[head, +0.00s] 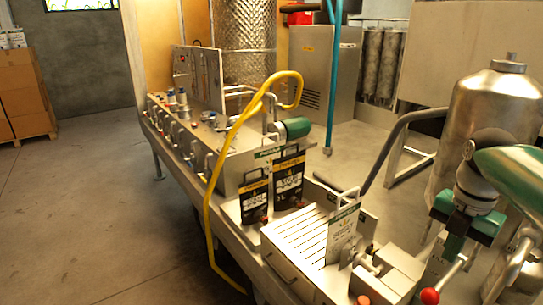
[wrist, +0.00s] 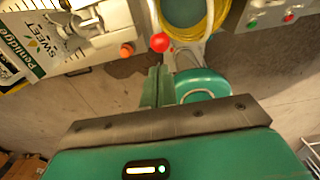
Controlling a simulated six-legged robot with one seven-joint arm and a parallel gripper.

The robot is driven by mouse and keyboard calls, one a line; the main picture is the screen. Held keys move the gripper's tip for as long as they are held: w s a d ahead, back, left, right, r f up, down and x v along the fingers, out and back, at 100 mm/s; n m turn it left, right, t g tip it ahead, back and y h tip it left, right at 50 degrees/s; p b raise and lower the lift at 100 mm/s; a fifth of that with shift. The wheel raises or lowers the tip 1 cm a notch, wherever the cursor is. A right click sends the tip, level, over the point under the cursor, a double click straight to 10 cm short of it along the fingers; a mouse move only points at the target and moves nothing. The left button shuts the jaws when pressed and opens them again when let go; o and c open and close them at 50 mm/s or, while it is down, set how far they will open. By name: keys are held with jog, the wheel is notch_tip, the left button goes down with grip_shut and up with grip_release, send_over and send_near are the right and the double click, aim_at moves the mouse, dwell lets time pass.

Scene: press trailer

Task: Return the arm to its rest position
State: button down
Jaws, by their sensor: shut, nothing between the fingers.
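My gripper (head: 450,250) hangs from my green and grey arm at the right of the head view, fingers pointing down, near the right end of the metal bench (head: 235,205). In the wrist view the green fingers of my gripper (wrist: 158,85) are together with nothing between them. A red ball knob (head: 429,296) is close by, below and left of the fingers in the head view. The red knob also shows just beyond the fingertips in the wrist view (wrist: 159,42). I cannot tell how far apart they are.
A slatted metal tray (head: 300,235) and black and yellow pouches (head: 289,178) are on the bench. A yellow hose (head: 236,130) loops over it. A steel tank (head: 495,105) stands close behind my arm. Open floor (head: 90,180) lies to the left.

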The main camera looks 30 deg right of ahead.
jog(key=w+a+f+m+t, duration=0.1)
jog(key=w+a+m+t, duration=0.1)
jog(key=a+m, duration=0.4)
jog(key=w+a+f+m+t, duration=0.1)
jog(key=w+a+m, duration=0.4)
jog(key=a, duration=1.2)
jog(key=w+a+f+m+t, duration=0.2)
jog(key=a+m, duration=0.6)
jog(key=a, duration=0.4)
jog(key=shift+w+a+f+m+t, duration=0.2)
jog(key=shift+w+f+m+t, duration=0.15)
jog(key=shift+w+f, duration=0.3)
jog(key=shift+w+d+r, duration=0.1)
